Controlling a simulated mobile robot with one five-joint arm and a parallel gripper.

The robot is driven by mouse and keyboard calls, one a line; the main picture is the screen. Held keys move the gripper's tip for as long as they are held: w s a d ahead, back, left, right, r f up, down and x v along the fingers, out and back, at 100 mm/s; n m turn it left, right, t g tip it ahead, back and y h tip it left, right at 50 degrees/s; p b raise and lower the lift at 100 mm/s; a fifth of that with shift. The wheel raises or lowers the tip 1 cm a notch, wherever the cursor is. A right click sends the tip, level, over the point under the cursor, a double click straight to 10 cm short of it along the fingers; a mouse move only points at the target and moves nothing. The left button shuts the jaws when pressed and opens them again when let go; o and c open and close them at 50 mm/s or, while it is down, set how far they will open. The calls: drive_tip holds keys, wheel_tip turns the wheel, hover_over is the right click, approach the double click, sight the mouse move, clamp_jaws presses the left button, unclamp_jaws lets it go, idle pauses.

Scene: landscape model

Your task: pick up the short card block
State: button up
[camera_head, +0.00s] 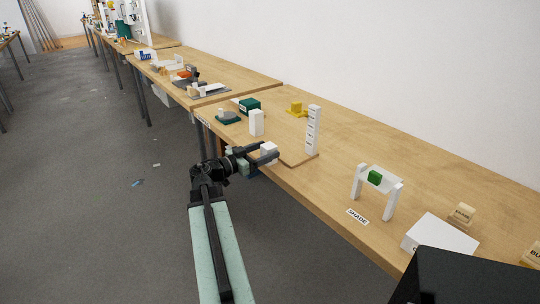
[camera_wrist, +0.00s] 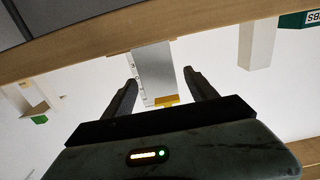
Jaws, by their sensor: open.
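The short card block (camera_head: 268,147) is a small white block near the front edge of the table, at the left corner of a thin brown board (camera_head: 297,159). My gripper (camera_head: 276,151) is open, and its fingers reach in over the table edge at this block. In the wrist view, which looks upside down, a pale block (camera_wrist: 157,68) shows between the open fingers (camera_wrist: 160,77), with a gap on each side. A tall white column (camera_head: 313,130) with dark marks stands behind it on the board. The fingers partly hide the block in the head view.
A taller white block (camera_head: 256,123) stands to the left, with a green box (camera_head: 249,105) behind it. To the right stands a white frame (camera_head: 388,204) with a green cube (camera_head: 375,177). The back of the table is mostly clear.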

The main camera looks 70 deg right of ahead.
sight(276, 147)
drive_tip(key=x, duration=0.5)
drive_tip(key=shift+f, duration=0.15)
drive_tip(key=c, duration=1.4)
